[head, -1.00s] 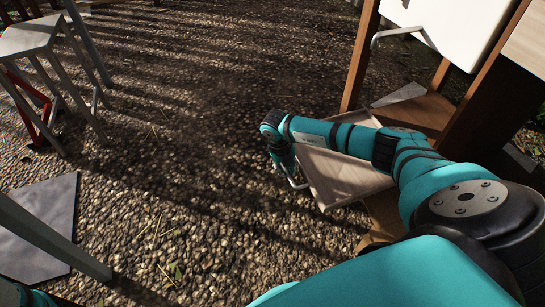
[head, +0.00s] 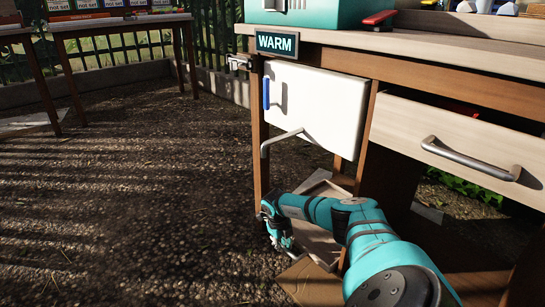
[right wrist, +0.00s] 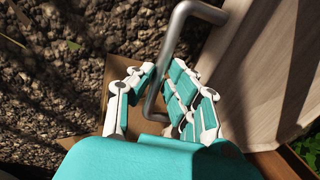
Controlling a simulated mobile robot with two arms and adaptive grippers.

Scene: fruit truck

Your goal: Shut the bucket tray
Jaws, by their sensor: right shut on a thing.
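The bucket tray (head: 318,243) is a low, pale wooden tray under the bench, and it sticks out from below the white panel in the head view. My right arm crosses over it and hides part of it. My right gripper (head: 279,236) is low at the tray's outer end. In the right wrist view, the gripper (right wrist: 158,82) is shut around a grey bar handle (right wrist: 178,32). The pale wooden face of the tray (right wrist: 268,70) is beside the handle on the right. My left gripper is not in view.
A white door (head: 318,108) with a blue grip hangs above the tray, near a WARM sign (head: 278,44). A wooden drawer (head: 480,135) with a metal handle is on the right and looks partly open. Open gravel (head: 130,200) lies to the left.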

